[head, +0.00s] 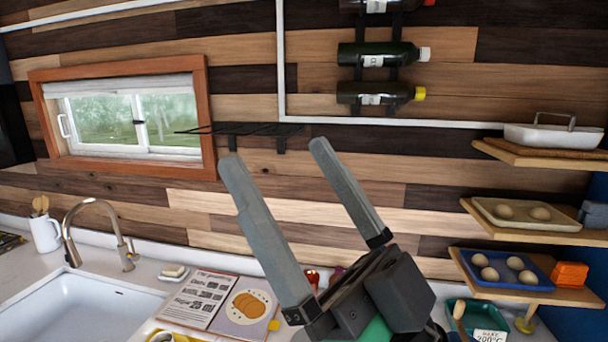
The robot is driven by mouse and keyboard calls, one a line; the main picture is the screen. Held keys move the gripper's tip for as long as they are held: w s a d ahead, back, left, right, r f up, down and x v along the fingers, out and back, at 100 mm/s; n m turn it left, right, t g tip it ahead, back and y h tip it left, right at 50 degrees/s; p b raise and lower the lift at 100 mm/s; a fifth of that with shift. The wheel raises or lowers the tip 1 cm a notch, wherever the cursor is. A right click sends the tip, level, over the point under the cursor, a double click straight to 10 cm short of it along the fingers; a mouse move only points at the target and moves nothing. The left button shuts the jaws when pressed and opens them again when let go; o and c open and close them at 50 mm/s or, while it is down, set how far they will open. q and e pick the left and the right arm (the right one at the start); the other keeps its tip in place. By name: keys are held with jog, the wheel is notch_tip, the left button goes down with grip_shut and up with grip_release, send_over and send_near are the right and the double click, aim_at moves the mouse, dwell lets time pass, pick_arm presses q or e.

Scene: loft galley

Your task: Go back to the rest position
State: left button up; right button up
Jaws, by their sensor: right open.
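My right gripper (273,150) is raised in the middle of the head view, in front of the wood-plank wall. Its two long grey fingers point up and to the left and stand well apart. Nothing is between them. It is open and empty. The gripper's dark body hides part of the counter at the bottom. My left gripper does not show in this view.
A white sink (80,308) with a curved faucet (98,225) is at the lower left. An open cookbook (204,300) lies on the counter. Wall shelves at right hold a blue egg tray (507,279), a beige tray (520,222) and a white dish (553,137). Bottles (375,55) hang above.

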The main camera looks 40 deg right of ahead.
notch_tip(320, 180, up, 14)
jog(key=p, duration=1.4)
jog(key=shift+d+h, duration=0.25)
jog(key=shift+h, duration=0.15)
jog(key=shift+r, duration=0.1)
